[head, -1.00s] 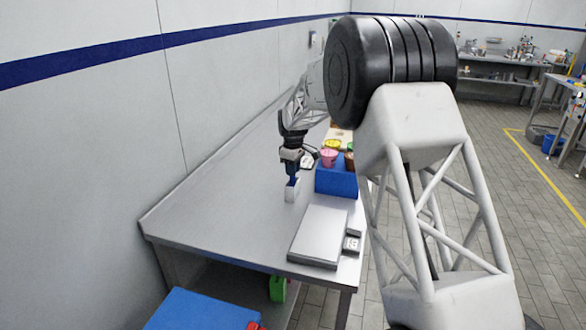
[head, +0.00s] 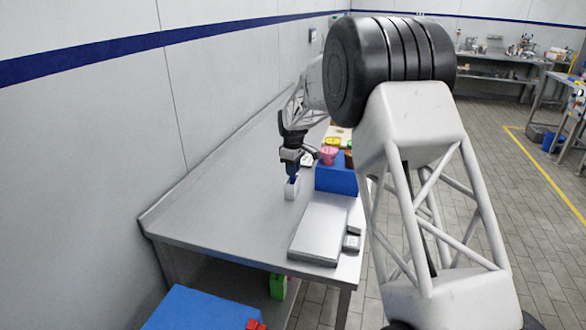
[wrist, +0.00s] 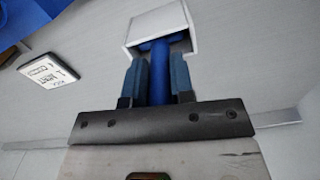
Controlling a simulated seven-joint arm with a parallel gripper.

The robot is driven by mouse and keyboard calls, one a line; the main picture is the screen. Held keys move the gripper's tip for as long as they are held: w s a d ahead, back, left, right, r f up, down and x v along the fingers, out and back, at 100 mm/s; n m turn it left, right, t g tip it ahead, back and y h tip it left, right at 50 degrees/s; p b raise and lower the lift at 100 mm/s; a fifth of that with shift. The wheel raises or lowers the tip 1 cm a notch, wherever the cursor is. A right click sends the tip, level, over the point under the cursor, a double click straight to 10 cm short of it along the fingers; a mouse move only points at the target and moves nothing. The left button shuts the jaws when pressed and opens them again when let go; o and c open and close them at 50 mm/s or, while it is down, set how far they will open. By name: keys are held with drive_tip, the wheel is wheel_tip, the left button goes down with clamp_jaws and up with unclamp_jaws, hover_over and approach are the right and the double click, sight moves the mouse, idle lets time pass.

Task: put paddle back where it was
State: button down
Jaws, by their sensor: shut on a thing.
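The paddle shows as a blue shaft (wrist: 159,85) between my gripper's two fingers in the wrist view. My gripper (head: 292,174) is shut on it, just above a small white open-topped holder (head: 291,189) on the steel table. The holder also shows in the wrist view (wrist: 158,22). The paddle's far end is at the holder's opening and appears to be inside it. How deep it sits, and whether it touches the bottom, I cannot tell.
A blue box (head: 336,181) with several coloured cups or lids stands just right of the holder. A flat grey scale-like device (head: 319,234) lies nearer the front edge. A white label card (wrist: 48,71) lies near the holder. The table's left side (head: 220,215) is clear.

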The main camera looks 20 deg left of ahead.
drive_tip(key=shift+f, duration=0.1)
drive_tip(key=c, duration=0.9)
unclamp_jaws()
drive_tip(key=shift+r, duration=3.9)
